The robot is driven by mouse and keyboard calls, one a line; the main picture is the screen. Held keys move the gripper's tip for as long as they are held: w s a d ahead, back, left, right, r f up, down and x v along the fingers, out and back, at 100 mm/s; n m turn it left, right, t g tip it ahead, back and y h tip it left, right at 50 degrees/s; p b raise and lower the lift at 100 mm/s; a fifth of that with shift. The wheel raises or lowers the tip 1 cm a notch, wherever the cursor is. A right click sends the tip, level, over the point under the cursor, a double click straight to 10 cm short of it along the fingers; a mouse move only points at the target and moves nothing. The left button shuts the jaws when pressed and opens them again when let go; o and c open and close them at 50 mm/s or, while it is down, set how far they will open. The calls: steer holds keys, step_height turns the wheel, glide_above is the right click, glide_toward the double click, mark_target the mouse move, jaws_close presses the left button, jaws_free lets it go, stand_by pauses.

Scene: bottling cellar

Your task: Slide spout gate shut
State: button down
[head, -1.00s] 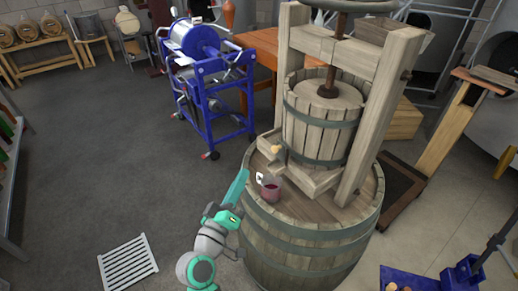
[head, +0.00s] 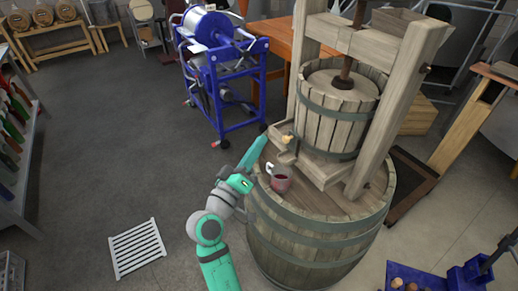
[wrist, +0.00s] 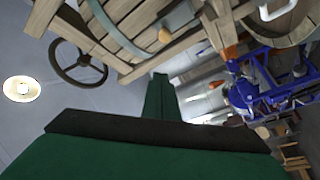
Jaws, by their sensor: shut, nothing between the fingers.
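The wooden press spout (head: 284,153) juts from the front left of the press over the barrel top. A pale wooden knob (head: 287,138) sits at its outer end; it also shows in the wrist view (wrist: 165,35). In the wrist view the shut fingertips (wrist: 160,76) lie below the knob.
A glass mug of red liquid (head: 282,181) stands on the barrel top (head: 325,207) below the spout, close to my gripper. The press frame (head: 377,110) rises to the right. A blue wheeled machine (head: 218,85) stands behind left. The floor at left is open.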

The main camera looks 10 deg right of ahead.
steer(key=w+d+f, duration=0.1)
steer(key=w+d, duration=0.1)
steer(key=d, duration=0.4)
steer(key=shift+w, duration=0.3)
steer(key=shift+d, duration=0.1)
steer(key=shift+f, duration=0.1)
